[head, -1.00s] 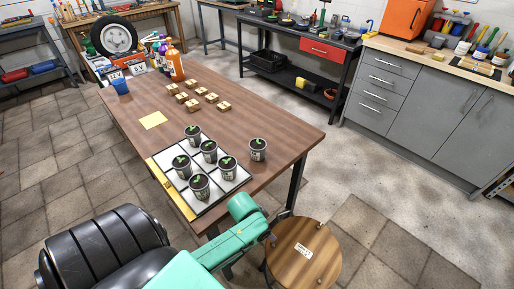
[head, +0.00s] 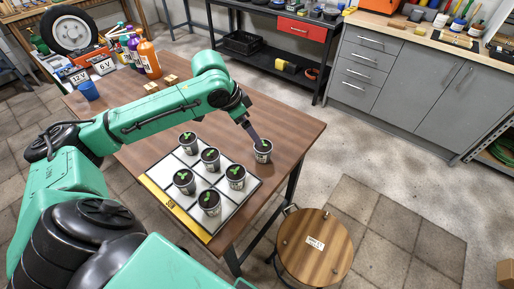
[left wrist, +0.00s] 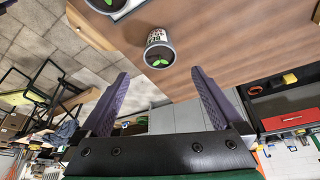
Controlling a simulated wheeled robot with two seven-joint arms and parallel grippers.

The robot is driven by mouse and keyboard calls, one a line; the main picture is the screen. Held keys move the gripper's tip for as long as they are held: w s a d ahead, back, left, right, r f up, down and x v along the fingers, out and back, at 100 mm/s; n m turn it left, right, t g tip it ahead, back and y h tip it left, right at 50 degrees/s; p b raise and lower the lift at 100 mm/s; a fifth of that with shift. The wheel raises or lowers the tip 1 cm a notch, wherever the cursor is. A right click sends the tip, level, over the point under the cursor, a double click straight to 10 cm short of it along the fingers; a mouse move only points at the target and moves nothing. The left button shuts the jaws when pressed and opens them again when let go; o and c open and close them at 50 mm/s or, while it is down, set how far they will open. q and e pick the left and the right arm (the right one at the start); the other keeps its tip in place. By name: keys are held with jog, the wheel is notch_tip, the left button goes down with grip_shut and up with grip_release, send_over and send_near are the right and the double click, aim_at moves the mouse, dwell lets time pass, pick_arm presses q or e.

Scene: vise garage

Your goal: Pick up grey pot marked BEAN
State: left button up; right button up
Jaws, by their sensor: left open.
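A grey pot (head: 262,152) with a green seedling and a white label stands upright on the wooden table, alone, right of the white gridded tray (head: 211,224). In the left wrist view the same pot (left wrist: 159,50) lies just beyond the fingertips; its label is small, partly turned and hard to read. My left gripper (head: 253,136) is at the pot's upper left edge in the head view. In the left wrist view its fingers (left wrist: 161,76) are spread apart with nothing between them. I cannot tell whether a finger touches the pot. My right gripper is out of view.
Several similar seedling pots, such as one pot (head: 209,202), stand on the tray close left. A round wooden stool (head: 315,260) stands by the table's right edge. Bottles (head: 148,58) and a blue cup (head: 88,90) stand at the far end.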

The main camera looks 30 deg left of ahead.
aim_at(262, 147)
pick_arm(q)
jog(key=x, duration=0.2)
jog(key=d+x, duration=0.1)
jog(key=x, duration=0.1)
jog(key=shift+w+f, duration=0.15)
jog(key=x, duration=0.4)
jog(key=a+p+x, duration=0.1)
jog(key=x, duration=0.1)
jog(key=shift+d+f, duration=0.15)
jog(key=shift+f, duration=0.35)
jog(key=c, duration=1.3)
jog(key=shift+r, duration=0.1)
jog(key=shift+c, duration=0.4)
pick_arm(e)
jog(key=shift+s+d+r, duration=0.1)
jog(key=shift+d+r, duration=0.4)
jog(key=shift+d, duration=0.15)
